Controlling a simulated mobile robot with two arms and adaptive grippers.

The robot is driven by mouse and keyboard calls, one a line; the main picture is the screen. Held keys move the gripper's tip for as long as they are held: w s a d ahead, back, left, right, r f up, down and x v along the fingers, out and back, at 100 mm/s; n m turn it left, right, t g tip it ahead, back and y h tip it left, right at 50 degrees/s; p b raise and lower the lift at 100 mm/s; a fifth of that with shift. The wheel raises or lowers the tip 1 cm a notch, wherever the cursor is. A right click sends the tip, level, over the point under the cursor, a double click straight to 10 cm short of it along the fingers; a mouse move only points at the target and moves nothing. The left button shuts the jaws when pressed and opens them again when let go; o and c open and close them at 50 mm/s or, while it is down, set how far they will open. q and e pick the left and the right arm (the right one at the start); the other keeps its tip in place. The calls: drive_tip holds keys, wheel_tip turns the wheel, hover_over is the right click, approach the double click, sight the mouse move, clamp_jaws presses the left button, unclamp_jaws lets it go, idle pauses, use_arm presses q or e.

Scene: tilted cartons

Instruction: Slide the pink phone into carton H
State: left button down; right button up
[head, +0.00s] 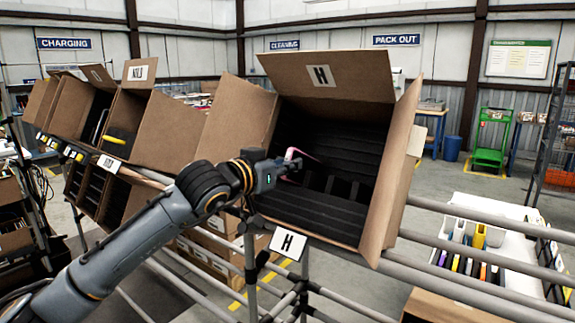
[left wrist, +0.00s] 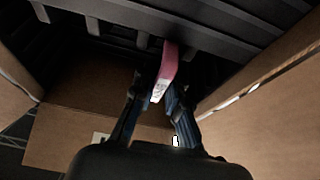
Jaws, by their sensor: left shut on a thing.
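The pink phone (left wrist: 167,66) is held between the fingers of my left gripper (left wrist: 158,100) in the left wrist view, with a pale lower end. In the head view the phone (head: 296,153) is a small pink and white edge at the tip of my left gripper (head: 284,167). Carton H (head: 393,175) is tilted and open towards me, with black slotted foam inside. The gripper is at the carton's open mouth, in front of the foam. The phone's far end is close to a dark slotted edge; I cannot tell whether it touches. My right gripper is not in view.
Carton H's flaps stand out around its opening, including the labelled top flap (head: 318,78) and the left flap (head: 238,122). More tilted cartons (head: 128,110) stand at the left. Metal rails (head: 480,225) run in front, and a white table (head: 520,215) with several items stands right.

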use_arm(q)
drive_tip(key=shift+w+d+f, duration=0.2)
drive_tip(key=shift+w+d, duration=0.1)
drive_tip(key=shift+w, duration=0.1)
idle(0.8)
idle(0.4)
drive_tip(key=c, duration=1.3)
unclamp_jaws()
drive_tip(key=shift+f, duration=0.1)
drive_tip(key=shift+s+a+r+b, duration=0.4)
drive_tip(key=shift+s+a+r, duration=0.3)
drive_tip(key=shift+s, duration=0.25)
drive_tip(key=shift+s+a+r+b, duration=0.35)
drive_tip(key=shift+s+a+r, duration=0.2)
drive_tip(key=shift+s+a, duration=0.3)
drive_tip(key=s, duration=0.1)
drive_tip(key=s+a+r, duration=0.1)
drive_tip(key=s, duration=0.1)
drive_tip(key=shift+a+r, duration=0.35)
drive_tip(key=shift+r, duration=0.05)
drive_tip(key=shift+w, duration=0.1)
